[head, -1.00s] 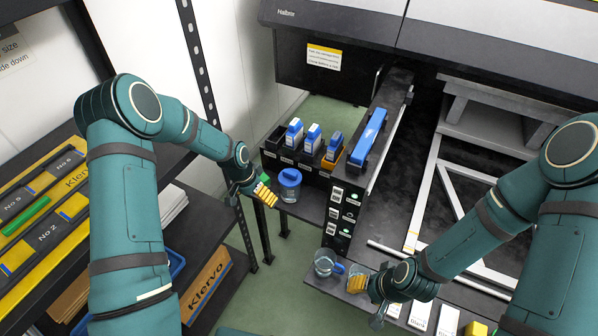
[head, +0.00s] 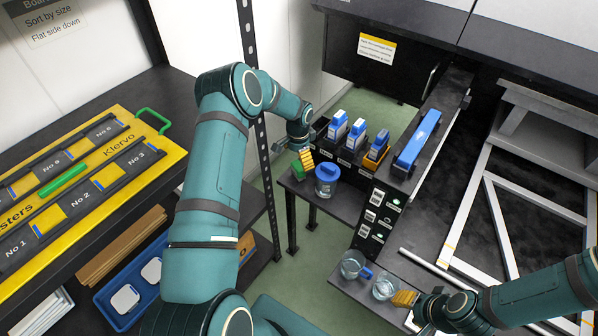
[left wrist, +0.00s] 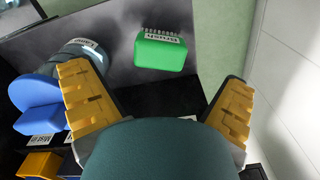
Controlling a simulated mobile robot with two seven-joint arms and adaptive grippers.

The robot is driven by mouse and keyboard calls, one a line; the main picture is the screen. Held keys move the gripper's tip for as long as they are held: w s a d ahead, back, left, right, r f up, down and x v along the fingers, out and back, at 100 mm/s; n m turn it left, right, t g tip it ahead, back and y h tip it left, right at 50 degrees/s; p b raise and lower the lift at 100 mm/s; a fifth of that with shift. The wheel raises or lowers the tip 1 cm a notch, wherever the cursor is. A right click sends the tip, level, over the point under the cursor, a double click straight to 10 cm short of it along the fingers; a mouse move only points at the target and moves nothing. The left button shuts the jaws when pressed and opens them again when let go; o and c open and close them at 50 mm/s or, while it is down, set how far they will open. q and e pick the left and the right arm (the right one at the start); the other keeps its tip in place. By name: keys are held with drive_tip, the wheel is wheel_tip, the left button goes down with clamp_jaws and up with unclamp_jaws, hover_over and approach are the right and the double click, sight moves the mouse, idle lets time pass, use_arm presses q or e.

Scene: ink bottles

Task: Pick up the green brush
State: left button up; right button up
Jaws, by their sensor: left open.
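The green brush (left wrist: 161,51) shows in the left wrist view as a green block with bristles along its upper edge and a label, lying on a dark shelf (left wrist: 110,25). It lies ahead of and between my left gripper's (left wrist: 157,100) two spread yellow fingers, apart from both. In the head view the brush is a small green patch (head: 296,170) partly hidden beside my left gripper (head: 306,161), left of a blue-lidded jar (head: 327,182). My right gripper (head: 404,298) is beside a glass beaker (head: 385,288); its finger opening is unclear.
The blue-lidded jar stands close right of my left gripper. A bin row (head: 345,165) with blue-and-white bottles (head: 356,137) is behind. A clear mug (head: 352,265) stands on the lower shelf. A yellow case (head: 172,160) with a green bar lies on the left rack.

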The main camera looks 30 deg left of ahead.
sight(299, 166)
use_arm(q)
drive_tip(key=shift+f+b, duration=0.55)
drive_tip(key=shift+f, duration=2.6)
drive_tip(key=shift+r, duration=0.1)
drive_tip(key=c, duration=1.3)
drive_tip(key=shift+r, duration=0.35)
drive_tip(key=shift+c, duration=0.2)
wheel_tip(299, 166, up, 3)
drive_tip(key=shift+s+d+r+p, duration=0.1)
drive_tip(key=shift+s+p, duration=0.05)
drive_tip(key=shift+p, duration=0.4)
drive_tip(key=s+d+p, duration=0.1)
drive_tip(key=s+d, duration=0.2)
drive_tip(key=s, duration=0.5)
drive_tip(key=s+d, duration=0.3)
drive_tip(key=s, duration=0.5)
drive_tip(key=shift+s+d+f+p, duration=0.15)
drive_tip(key=shift+d+f+p, duration=0.05)
drive_tip(key=shift+d+p, duration=0.2)
